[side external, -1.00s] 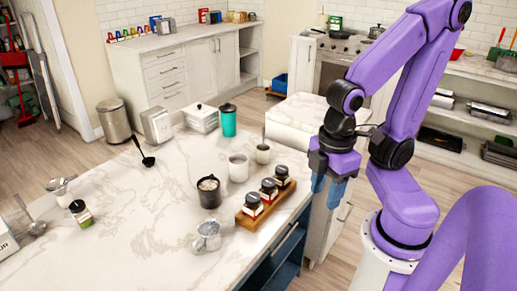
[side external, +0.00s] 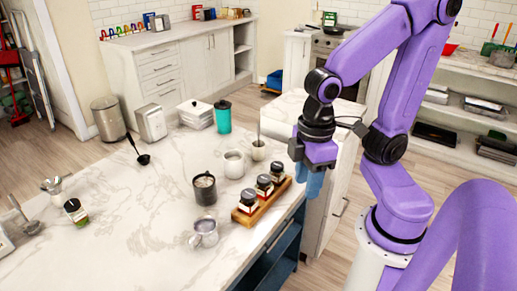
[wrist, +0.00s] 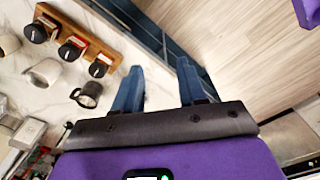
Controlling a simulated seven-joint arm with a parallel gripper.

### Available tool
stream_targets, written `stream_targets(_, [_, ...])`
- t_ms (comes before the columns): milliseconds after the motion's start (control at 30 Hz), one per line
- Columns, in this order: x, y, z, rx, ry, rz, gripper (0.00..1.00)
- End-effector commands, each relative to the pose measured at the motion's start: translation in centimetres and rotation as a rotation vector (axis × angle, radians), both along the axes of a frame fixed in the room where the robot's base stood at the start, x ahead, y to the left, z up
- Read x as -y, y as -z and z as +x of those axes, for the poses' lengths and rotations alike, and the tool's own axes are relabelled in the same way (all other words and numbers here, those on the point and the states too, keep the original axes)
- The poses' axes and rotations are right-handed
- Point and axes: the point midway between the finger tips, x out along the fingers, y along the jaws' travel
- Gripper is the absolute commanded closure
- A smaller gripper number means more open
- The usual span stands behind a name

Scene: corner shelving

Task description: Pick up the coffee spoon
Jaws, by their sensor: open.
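A black long-handled spoon (side external: 139,152) lies on the marble counter, its dark bowl toward the camera. A thin spoon-like handle (side external: 259,128) stands up from a small pale cup (side external: 259,152) near the counter's far right part. I cannot tell for certain which one is the coffee spoon. My gripper (side external: 315,183) hangs with blue fingers down, right of the cup and jars, beyond the counter's right edge. In the wrist view my gripper (wrist: 160,65) is open, with nothing between its fingers. A small mug (wrist: 90,93) is left of the fingers there.
A wooden tray (side external: 236,216) with three dark-lidded jars stands near the counter's right edge. A white mug (side external: 234,166), a dark cup (side external: 204,190), a metal pitcher (side external: 204,234) and a teal tumbler (side external: 223,117) stand nearby. The counter's left middle is mostly clear.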

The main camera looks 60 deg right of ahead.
Motion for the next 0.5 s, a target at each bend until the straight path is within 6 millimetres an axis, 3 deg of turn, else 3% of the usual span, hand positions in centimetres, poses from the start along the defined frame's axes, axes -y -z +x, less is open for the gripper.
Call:
stream_targets(233, [-0.8, -1.9, 8.9, -0.008, 0.524, -0.001, 0.59])
stream_targets(367, [0.2, -2.6, 13.9, -0.014, 0.802, -0.002, 0.59])
stream_targets(500, [2.4, -3.1, 19.1, -0.019, 1.102, 0.0, 0.59])
